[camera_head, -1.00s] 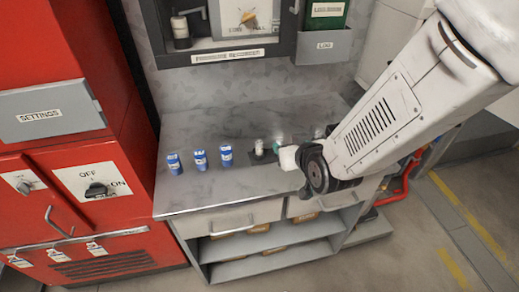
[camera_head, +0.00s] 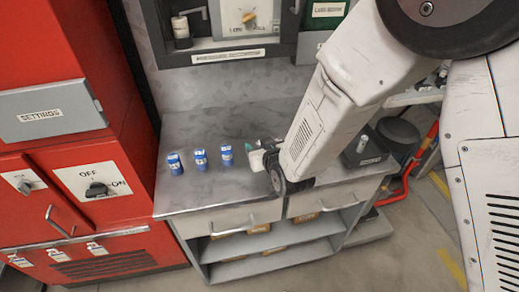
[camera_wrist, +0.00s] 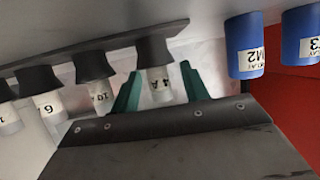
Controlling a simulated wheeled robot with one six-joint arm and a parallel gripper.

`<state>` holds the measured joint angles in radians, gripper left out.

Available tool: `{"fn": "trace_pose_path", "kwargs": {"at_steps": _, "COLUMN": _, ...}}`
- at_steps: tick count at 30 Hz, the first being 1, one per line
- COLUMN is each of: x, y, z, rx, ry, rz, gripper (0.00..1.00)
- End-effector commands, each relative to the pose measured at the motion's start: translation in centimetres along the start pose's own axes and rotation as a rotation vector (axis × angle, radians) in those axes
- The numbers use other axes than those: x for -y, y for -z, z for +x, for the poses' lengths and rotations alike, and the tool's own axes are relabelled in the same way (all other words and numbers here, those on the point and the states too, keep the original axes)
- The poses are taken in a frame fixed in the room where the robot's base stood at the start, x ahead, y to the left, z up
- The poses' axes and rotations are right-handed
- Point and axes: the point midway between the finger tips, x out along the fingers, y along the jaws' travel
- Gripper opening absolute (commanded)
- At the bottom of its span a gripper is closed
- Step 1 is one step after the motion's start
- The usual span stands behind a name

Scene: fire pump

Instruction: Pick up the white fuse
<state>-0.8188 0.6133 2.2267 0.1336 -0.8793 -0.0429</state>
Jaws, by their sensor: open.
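In the wrist view, several white fuses stand in a row in black holders on a dark strip. The one labelled 4A (camera_wrist: 160,86) appears between the green fingertips of my gripper (camera_wrist: 160,92), with a gap on each side. Others are labelled 10A (camera_wrist: 101,98) and 6 (camera_wrist: 48,105). My gripper is open and empty. In the head view, my gripper (camera_head: 262,148) is low over the worktop, right of the blue fuses, and my arm hides most of the row. A pale fuse (camera_head: 362,144) shows at the right end.
Blue fuses stand on the grey worktop (camera_head: 215,198) at left: one (camera_head: 175,164), another (camera_head: 200,160) and a third (camera_head: 226,156). The wrist view shows blue M2 (camera_wrist: 245,48) close beside a finger. A red cabinet (camera_head: 75,150) stands left.

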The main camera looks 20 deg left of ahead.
Motion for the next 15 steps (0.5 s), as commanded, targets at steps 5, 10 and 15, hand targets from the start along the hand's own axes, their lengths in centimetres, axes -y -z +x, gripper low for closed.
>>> {"fn": "trace_pose_path", "kwargs": {"at_steps": 5, "x": -0.01, "y": 0.0, "z": -0.01, "rx": 0.0, "ry": 0.0, "rz": 0.0, "gripper": 0.42}}
{"fn": "trace_pose_path", "kwargs": {"at_steps": 10, "x": 0.0, "y": -0.01, "z": -0.03, "rx": 0.001, "ry": 0.0, "rz": 0.0, "gripper": 0.0}}
{"fn": "trace_pose_path", "kwargs": {"at_steps": 15, "x": 0.0, "y": 0.0, "z": -0.03, "rx": 0.0, "ry": 0.0, "rz": 0.0, "gripper": 0.0}}
